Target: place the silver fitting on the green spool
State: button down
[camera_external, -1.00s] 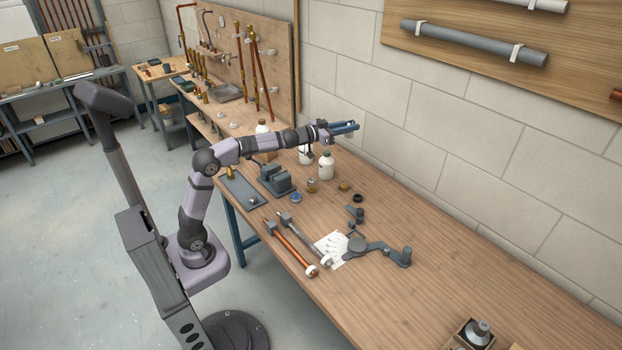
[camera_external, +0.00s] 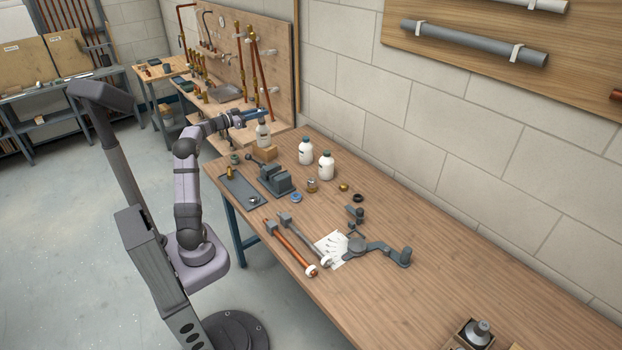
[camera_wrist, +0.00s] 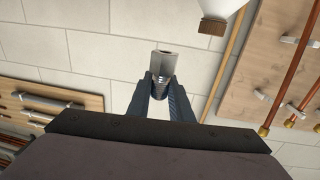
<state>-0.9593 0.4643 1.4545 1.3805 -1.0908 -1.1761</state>
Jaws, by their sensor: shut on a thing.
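My gripper (camera_external: 262,112) is raised over the far left part of the bench, pointing right toward the wall. In the wrist view its two blue fingers (camera_wrist: 163,98) are shut on the silver fitting (camera_wrist: 165,62), a grey metal piece with a threaded part between the fingers. A small dark green round piece (camera_external: 235,158), likely the green spool, stands at the bench's left end near the grey tray, below and left of my gripper. Its top is too small to read.
Two more white bottles (camera_external: 306,150) (camera_external: 326,166), a grey vise (camera_external: 276,180) and a tray (camera_external: 240,190) are nearby. The pipe board (camera_external: 255,60) stands behind.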

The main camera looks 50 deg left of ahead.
jog(key=s+a+f+n+y, duration=0.15)
jog(key=s+a+f, duration=0.25)
jog(key=s+a, duration=0.65)
send_over(234, 156)
notch_tip(234, 156, down, 5)
jog(key=shift+d+f+p, duration=0.15)
jog(key=shift+f+p, duration=0.15)
jog(key=shift+f, duration=5.05)
jog(key=shift+f, duration=0.2)
jog(key=c, duration=1.6)
grip_release()
